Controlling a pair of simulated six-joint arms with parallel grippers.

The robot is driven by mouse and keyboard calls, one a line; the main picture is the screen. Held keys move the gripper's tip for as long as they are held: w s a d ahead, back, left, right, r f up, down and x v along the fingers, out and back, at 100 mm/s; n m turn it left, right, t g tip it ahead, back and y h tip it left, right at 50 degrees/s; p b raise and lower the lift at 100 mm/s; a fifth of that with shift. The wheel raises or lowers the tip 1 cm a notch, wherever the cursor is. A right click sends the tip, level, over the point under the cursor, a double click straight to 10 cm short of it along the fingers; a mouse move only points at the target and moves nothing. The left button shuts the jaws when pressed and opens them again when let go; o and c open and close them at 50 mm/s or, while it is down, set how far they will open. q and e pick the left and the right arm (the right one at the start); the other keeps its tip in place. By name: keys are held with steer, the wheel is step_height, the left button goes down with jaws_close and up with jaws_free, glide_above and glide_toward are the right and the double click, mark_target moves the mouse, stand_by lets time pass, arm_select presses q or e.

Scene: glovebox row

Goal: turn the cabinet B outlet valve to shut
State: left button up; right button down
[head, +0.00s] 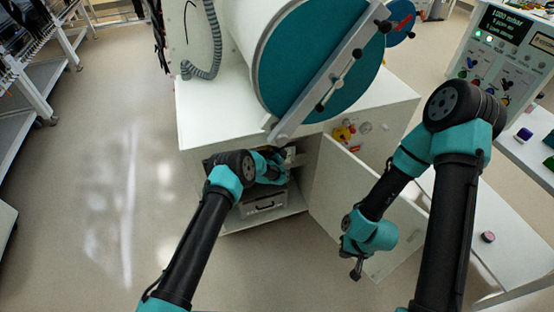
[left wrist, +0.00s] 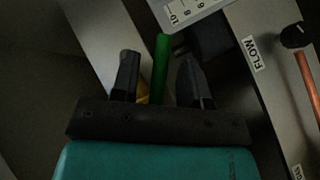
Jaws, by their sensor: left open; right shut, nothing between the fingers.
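My left arm reaches into the open cabinet (head: 192,128) under the glovebox in the head view, and its gripper is mostly hidden there. In the left wrist view my left gripper (left wrist: 158,68) is open. A green bar like a valve lever (left wrist: 161,56) stands between its two fingers, with gaps on both sides; a yellow part (left wrist: 142,91) shows low beside it. Whether the bar touches a finger, and which valve it belongs to, I cannot tell. My right gripper (head: 357,268) is shut and empty, hanging low in front of the open cabinet door (head: 335,175).
A "FLOW" label (left wrist: 256,54), a black knob (left wrist: 294,36) and a copper pipe (left wrist: 308,84) are right of the left gripper. Red and yellow fittings (head: 344,132) sit on the cabinet's outside. A drawer-like box (head: 263,206) is inside below.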

arm_select(q)
steer(key=shift+s, duration=0.1)
steer(key=v, duration=1.7)
steer(key=shift+r, duration=0.2)
